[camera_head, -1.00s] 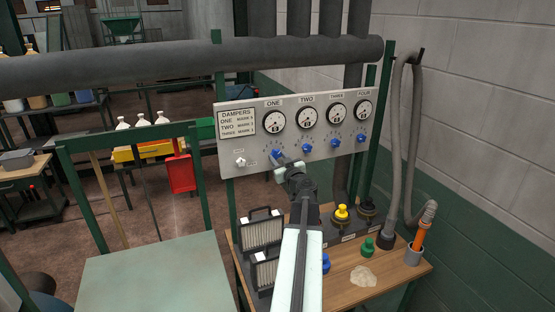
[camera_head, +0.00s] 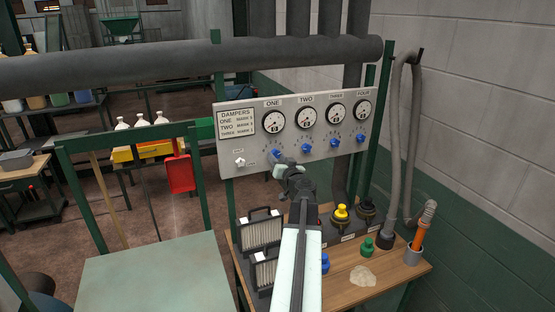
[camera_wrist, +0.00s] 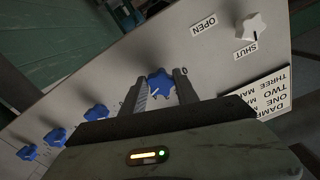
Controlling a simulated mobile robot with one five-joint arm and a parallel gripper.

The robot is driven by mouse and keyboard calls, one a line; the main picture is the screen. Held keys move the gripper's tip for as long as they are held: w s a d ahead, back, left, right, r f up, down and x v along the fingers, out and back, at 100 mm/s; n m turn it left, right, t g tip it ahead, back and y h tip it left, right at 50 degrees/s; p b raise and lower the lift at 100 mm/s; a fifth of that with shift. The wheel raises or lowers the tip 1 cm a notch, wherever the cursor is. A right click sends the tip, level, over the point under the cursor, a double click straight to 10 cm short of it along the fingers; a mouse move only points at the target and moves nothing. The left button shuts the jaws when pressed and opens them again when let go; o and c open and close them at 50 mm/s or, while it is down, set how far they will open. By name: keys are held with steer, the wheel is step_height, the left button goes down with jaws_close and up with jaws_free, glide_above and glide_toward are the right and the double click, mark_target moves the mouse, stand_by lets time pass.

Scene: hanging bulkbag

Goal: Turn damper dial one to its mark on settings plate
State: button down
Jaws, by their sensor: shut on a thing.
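The blue damper dial one (camera_head: 277,154) sits on the grey panel (camera_head: 228,168) below the gauge marked ONE (camera_head: 273,121). My gripper (camera_head: 279,164) is at this dial and shut on it. In the wrist view, dial one (camera_wrist: 160,82) lies between the two fingers of my gripper (camera_wrist: 160,88), with a pale pointer line on its face. The settings plate (camera_head: 237,122) at the panel's upper left lists ONE, TWO and THREE with marks; its mark numbers are too small to read surely. It shows partly in the wrist view (camera_wrist: 272,98).
Further blue dials (camera_head: 306,148) run to the right along the panel. A white open/shut knob (camera_head: 240,162) is at the lower left. Below are black-framed filters (camera_head: 261,231) and a wooden bench (camera_head: 395,272) with caps. A thick pipe (camera_head: 180,65) crosses above.

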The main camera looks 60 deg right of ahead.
steer(key=shift+m, duration=0.5)
steer(key=c, duration=0.9)
jaws_free()
steer(key=v, duration=0.7)
steer(key=shift+s+a, duration=0.25)
steer(key=shift+s, duration=0.05)
